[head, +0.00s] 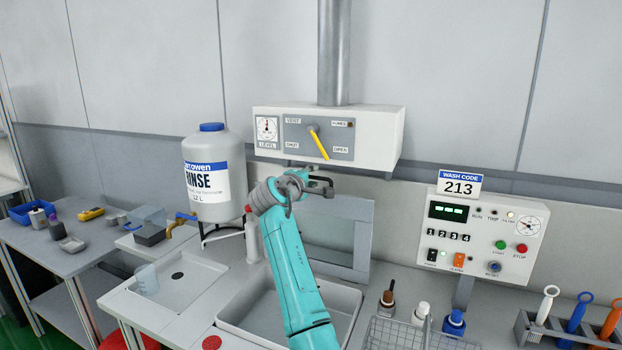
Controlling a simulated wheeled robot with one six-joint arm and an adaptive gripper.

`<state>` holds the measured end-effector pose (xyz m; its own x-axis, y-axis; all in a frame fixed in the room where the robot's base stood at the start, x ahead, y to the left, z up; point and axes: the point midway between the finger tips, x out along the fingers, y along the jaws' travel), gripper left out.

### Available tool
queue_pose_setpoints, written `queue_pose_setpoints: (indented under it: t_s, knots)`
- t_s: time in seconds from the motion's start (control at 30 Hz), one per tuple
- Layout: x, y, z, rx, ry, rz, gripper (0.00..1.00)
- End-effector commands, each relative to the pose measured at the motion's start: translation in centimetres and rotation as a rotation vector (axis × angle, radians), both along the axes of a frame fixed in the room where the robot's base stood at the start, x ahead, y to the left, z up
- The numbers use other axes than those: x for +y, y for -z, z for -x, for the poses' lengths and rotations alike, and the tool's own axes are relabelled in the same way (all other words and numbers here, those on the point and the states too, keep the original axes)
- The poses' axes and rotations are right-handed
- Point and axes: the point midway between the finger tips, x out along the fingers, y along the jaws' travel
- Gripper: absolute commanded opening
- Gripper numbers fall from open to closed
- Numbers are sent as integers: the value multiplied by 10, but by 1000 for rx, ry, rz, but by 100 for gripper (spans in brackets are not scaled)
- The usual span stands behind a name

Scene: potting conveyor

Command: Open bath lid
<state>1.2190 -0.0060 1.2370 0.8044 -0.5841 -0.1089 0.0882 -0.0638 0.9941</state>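The bath lid (361,248), a pale grey frame around a large panel, stands raised and nearly upright behind the bath. The bath (345,297) is a white rectangular basin whose inside shows, partly hidden by my teal arm. My gripper (326,182) is at the lid's upper edge, toward its left side, below the wall box. Its fingers look apart, with nothing seen between them. Whether it touches the lid is unclear.
A vent box (380,136) with a yellow lever (318,142) hangs just above my gripper. A rinse jug (212,175) stands left. A control panel (485,238), wire basket (405,334) and bottles are right. A beaker (147,279) sits on the left worktop.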

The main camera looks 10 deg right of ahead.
Motion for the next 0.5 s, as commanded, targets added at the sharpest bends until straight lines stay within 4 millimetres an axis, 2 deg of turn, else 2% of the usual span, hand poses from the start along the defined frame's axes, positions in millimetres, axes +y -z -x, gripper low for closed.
queue_pose_setpoints:
  t_s: [0.13, 0.17, 0.3, 0.5]
  knots:
    - [0, 0, 0, 0, 0, 0, 37]
    - [0, 0, 0, 0, 0, 0, 35]
    - [0, 0, 0, 0, 0, 0, 0]
    - [0, 0, 0, 0, 0, 0, 0]
